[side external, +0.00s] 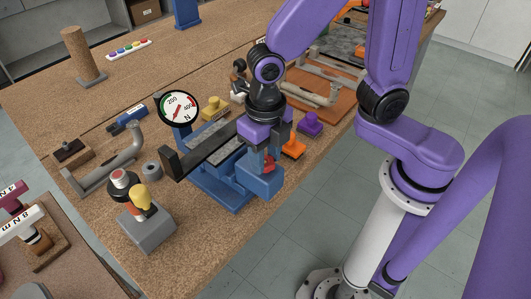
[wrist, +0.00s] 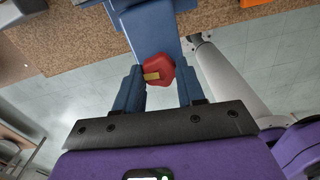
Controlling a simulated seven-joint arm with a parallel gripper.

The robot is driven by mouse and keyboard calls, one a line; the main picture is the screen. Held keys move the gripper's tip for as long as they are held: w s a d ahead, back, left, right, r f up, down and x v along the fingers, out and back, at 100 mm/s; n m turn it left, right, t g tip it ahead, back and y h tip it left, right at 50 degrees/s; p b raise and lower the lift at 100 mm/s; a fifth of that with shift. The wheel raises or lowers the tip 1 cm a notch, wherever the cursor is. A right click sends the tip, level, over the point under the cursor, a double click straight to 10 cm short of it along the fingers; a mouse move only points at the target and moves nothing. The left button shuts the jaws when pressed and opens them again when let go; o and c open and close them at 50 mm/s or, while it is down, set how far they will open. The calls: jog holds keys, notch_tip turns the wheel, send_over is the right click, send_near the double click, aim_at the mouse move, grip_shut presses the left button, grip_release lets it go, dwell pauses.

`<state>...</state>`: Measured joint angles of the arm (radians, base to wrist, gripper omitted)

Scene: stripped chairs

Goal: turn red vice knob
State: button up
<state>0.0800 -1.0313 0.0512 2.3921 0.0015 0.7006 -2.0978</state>
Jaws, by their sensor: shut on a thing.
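The red vice knob (wrist: 160,70) sits at the end of the blue vice and has a small yellow mark on it. In the side external view the knob (side external: 269,164) is partly hidden by my gripper. The blue vice (side external: 222,184) rests on the bench near its front edge. My gripper (wrist: 159,82) has a blue finger on each side of the knob and is shut on it. In the side external view my gripper (side external: 266,160) reaches down from above the vice end.
A round force gauge (side external: 178,108) stands behind the vice. A grey box with a yellow knob (side external: 145,220) is at the left. An orange piece (side external: 293,148) and a purple piece (side external: 310,123) lie close by at the right. The bench edge and open floor (side external: 300,230) are in front.

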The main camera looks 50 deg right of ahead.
jog(key=n, duration=0.4)
jog(key=shift+w, duration=0.15)
jog(key=shift+n, duration=1.7)
jog(key=shift+w, duration=0.1)
jog(key=shift+r, duration=0.1)
jog(key=o, duration=1)
jog(key=shift+o, duration=0.2)
